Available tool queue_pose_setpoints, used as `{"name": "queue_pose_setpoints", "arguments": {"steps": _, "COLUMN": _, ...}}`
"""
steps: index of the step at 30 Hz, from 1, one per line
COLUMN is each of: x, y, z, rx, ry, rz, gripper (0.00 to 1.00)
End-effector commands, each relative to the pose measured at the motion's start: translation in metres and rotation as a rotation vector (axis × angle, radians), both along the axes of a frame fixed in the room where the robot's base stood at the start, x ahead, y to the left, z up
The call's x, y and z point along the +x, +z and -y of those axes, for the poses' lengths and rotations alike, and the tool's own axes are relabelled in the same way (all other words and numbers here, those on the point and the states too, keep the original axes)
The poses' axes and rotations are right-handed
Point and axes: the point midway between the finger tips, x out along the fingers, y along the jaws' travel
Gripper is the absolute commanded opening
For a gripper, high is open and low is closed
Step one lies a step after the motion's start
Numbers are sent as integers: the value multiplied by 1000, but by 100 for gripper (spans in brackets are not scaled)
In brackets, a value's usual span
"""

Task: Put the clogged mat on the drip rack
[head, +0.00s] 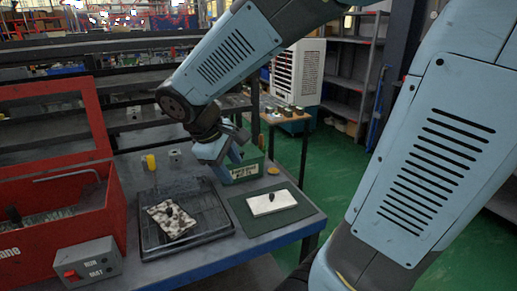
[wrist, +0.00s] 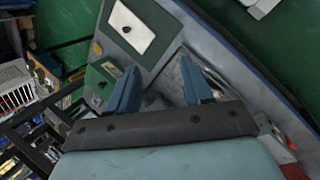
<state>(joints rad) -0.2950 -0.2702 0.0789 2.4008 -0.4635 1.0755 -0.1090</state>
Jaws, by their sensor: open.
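A dark-speckled whitish mat with a black knob, apparently the clogged mat (head: 172,218), lies in a shallow black tray (head: 215,233) on the bench. Whether this tray is the drip rack I cannot tell. My gripper (head: 229,168) is open and empty, above the bench behind the tray, in front of a green bin (head: 245,174). In the wrist view my gripper (wrist: 158,88) has its fingers spread, with part of the tray (wrist: 168,82) between them. The speckled mat is not clear there.
A clean white pad (head: 270,201) with a black knob lies on a dark green mat (head: 250,224) at right. An open red box (head: 60,222) and a grey switch box (head: 90,264) stand at left. A yellow cylinder (head: 149,162) stands behind the tray.

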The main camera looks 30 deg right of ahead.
Motion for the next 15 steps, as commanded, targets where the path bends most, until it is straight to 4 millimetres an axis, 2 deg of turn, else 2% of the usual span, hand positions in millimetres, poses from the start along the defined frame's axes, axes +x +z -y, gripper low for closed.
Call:
{"name": "queue_pose_setpoints", "arguments": {"steps": 6, "x": -31, "y": 26, "z": 19, "rx": 210, "ry": -223, "rz": 157, "gripper": 50}}
{"name": "queue_pose_setpoints", "arguments": {"steps": 15, "x": -66, "y": 57, "z": 30, "rx": 481, "ry": -484, "rz": 377, "gripper": 50}}
